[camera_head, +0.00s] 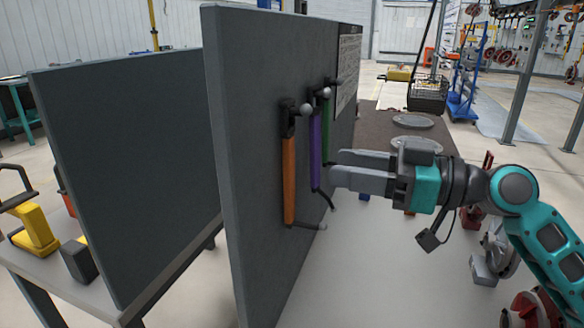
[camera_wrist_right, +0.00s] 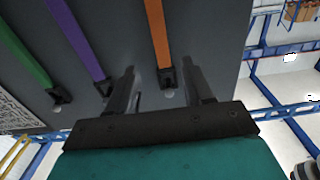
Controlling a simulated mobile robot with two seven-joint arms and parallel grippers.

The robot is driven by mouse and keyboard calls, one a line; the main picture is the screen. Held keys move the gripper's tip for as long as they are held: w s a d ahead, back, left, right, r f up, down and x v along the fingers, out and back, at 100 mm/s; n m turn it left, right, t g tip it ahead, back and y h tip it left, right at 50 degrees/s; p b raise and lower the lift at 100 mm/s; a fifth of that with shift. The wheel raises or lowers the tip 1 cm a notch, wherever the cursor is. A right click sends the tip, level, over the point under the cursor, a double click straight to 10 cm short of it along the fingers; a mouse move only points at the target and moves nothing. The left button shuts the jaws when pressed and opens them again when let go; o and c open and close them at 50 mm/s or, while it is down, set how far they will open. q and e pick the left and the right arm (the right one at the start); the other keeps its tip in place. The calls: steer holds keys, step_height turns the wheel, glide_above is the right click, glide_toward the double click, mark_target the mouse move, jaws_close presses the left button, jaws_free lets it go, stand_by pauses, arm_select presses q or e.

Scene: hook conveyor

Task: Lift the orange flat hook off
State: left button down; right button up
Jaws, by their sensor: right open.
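The orange flat hook (camera_head: 289,180) hangs upright on the grey panel (camera_head: 245,150), from a dark mount at its top, with a dark hooked end at the bottom. My right gripper (camera_head: 333,172) is open and empty in front of the panel, to the right of the orange hook in the head view. In the right wrist view the orange hook (camera_wrist_right: 158,35) shows beyond the gap between the fingers of my right gripper (camera_wrist_right: 158,78), its dark mount end between the fingertips. The fingers do not appear to touch it. My left gripper is not in view.
A purple hook (camera_head: 315,150) and a green hook (camera_head: 325,125) hang just right of the orange one, close to my right gripper. A second dark panel (camera_head: 130,170) stands at left. A table (camera_head: 372,112) with round plates is behind my right arm.

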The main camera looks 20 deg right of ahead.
mark_target(292, 158)
steer(key=x, duration=0.2)
steer(key=p+x, duration=0.2)
steer(key=x, duration=0.1)
steer(key=shift+w+a+r, duration=0.1)
steer(key=shift+a+r, duration=0.25)
steer(key=shift+w+a+f, duration=0.15)
steer(key=shift+w+a, duration=0.15)
steer(key=shift+a, duration=0.05)
jaws_close()
